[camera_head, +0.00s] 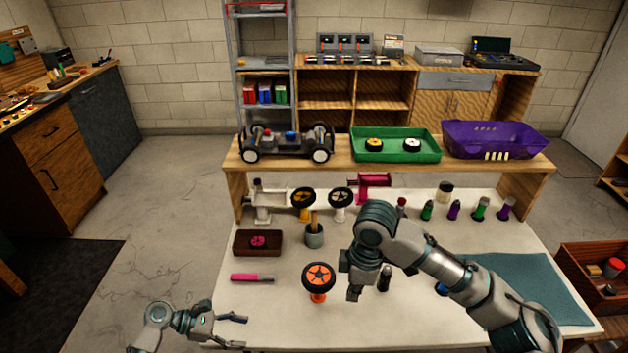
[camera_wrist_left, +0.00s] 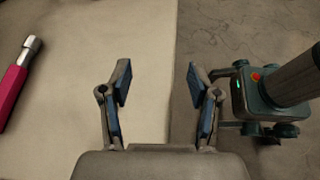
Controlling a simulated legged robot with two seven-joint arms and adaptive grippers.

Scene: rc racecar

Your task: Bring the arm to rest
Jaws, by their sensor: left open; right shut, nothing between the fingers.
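My left gripper (camera_head: 238,331) is low at the front left of the white table (camera_head: 258,305), over its front left edge. It is open and empty. In the left wrist view its two blue-padded fingers (camera_wrist_left: 160,88) are spread apart, with the table edge beneath them. My right arm comes in from the lower right. Its gripper (camera_head: 366,285) points down above the middle of the table, right of a wheel with an orange hub (camera_head: 319,277) on an orange stand. The right gripper is shut with nothing seen in it.
A pink screwdriver (camera_head: 252,278) lies near the left gripper. A brown tray (camera_head: 257,243) and a cup (camera_head: 314,236) stand behind it. Floor is clear on the left.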

